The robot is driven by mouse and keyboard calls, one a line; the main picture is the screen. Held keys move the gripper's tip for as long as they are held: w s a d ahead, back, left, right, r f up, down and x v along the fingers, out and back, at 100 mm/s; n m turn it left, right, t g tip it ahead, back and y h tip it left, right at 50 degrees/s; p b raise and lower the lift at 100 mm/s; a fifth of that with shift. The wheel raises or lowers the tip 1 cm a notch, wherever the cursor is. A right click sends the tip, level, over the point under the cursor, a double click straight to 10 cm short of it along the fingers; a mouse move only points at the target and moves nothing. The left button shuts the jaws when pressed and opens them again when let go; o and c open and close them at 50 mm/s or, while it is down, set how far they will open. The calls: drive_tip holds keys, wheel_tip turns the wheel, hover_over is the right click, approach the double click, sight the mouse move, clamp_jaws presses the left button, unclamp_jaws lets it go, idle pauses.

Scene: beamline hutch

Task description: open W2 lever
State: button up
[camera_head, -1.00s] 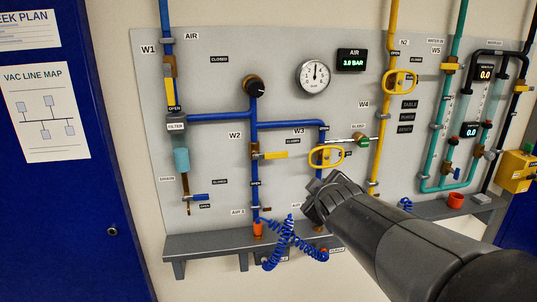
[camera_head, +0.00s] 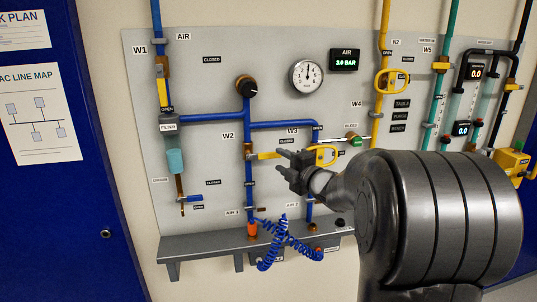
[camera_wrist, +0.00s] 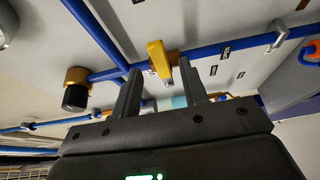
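The W2 lever (camera_head: 265,155) is a yellow handle on the middle vertical blue pipe, right of the W2 label (camera_head: 228,136). It lies sideways, crosswise to the pipe, pointing right. My gripper (camera_head: 283,163) is at the lever's right end in the head view, fingers toward the panel. In the wrist view my gripper (camera_wrist: 160,82) is open, and the yellow lever (camera_wrist: 157,58) shows between its two fingers. No contact is visible, and how deep the lever sits between them is unclear. The head view partly hides the lever's tip behind the fingers.
The yellow W3 handle (camera_head: 323,155) is close to the right of my gripper. A black knob (camera_head: 246,88) is above on the same pipe. Coiled blue hoses (camera_head: 285,242) hang below, over a grey ledge (camera_head: 200,246). A blue door (camera_head: 60,220) stands left.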

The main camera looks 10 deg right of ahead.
sight(274, 156)
drive_tip(key=x, duration=0.7)
drive_tip(key=shift+w, duration=0.1)
drive_tip(key=shift+c, duration=0.4)
clamp_jaws()
